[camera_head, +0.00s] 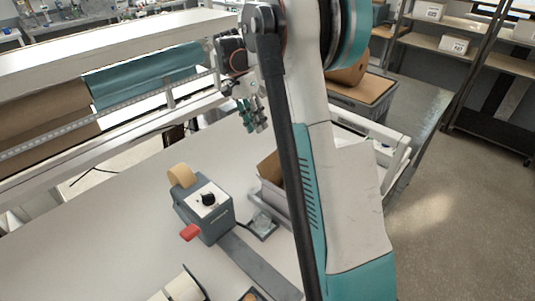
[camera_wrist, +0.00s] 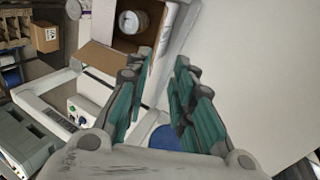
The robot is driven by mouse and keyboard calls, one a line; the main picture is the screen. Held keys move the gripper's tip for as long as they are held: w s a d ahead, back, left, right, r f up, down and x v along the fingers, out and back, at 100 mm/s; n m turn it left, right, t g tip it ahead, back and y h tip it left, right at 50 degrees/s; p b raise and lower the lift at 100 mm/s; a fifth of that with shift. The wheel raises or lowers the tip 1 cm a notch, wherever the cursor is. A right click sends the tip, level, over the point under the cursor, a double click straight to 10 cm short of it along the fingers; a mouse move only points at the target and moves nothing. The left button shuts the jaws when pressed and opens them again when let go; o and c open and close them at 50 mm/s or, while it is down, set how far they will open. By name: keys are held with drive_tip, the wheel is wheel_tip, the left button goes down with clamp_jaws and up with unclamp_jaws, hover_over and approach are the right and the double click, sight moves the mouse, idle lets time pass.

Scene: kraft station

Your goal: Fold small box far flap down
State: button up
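The small box (camera_head: 268,172) stands on the white table in the head view, brown inside and pale outside, largely hidden behind my arm. In the wrist view, what looks like the same box (camera_wrist: 172,52) is at the top, open, with a round pale jar (camera_wrist: 133,21) inside. A brown flap (camera_wrist: 106,57) sticks outward at its lower left. I cannot tell which flap is the far one. My gripper (camera_head: 257,127) hangs above the table, beyond the box in the head view. In the wrist view its green fingers (camera_wrist: 164,62) are apart with nothing between them, and no contact with the box shows.
A grey tape dispenser (camera_head: 207,212) with a red handle stands left of the box. A paper roll rack (camera_head: 120,90) runs along the back left. Shelves (camera_head: 450,42) stand at the right. Bare tabletop (camera_head: 110,225) lies to the left.

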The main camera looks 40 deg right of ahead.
sight(270, 158)
drive_tip(key=x, duration=0.4)
drive_tip(key=b+x, duration=0.1)
drive_tip(key=x, duration=0.9)
drive_tip(key=shift+s+d, duration=0.15)
drive_tip(key=shift+d, duration=0.1)
drive_tip(key=shift+r, duration=0.1)
drive_tip(key=shift+c, duration=0.4)
clamp_jaws()
